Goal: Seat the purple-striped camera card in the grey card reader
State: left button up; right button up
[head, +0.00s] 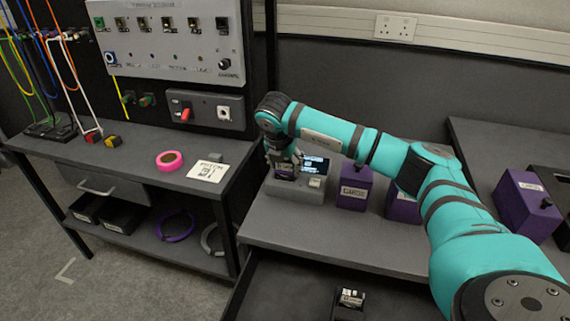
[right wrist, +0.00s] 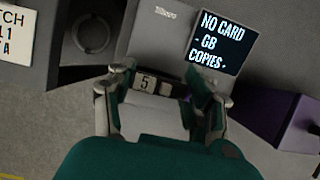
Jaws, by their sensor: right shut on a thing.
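The grey card reader (head: 300,190) stands on the grey bench in the head view. Its lit screen (right wrist: 217,42) reads "NO CARD - GB COPIES -" in the right wrist view. My right gripper (head: 284,166) is at the reader's left part, pointing down. In the right wrist view its fingers (right wrist: 162,100) are shut on a small pale piece marked "5" (right wrist: 146,84), taken as the camera card. No purple stripe shows on it, and I cannot tell whether it touches the reader's slot. My left gripper is not in view.
Purple boxes (head: 354,187) stand right of the reader. An open drawer below holds a small black holder (head: 349,301) with labelled pieces. On the left bench lie a pink tape roll (head: 170,160) and a white label card (head: 208,171). A switch panel (head: 170,38) stands behind.

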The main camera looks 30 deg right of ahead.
dwell(0.3)
jog(key=o, duration=1.6)
jog(key=shift+r+p, duration=2.2)
jog(key=shift+r, duration=1.55)
jog(key=shift+f, duration=0.1)
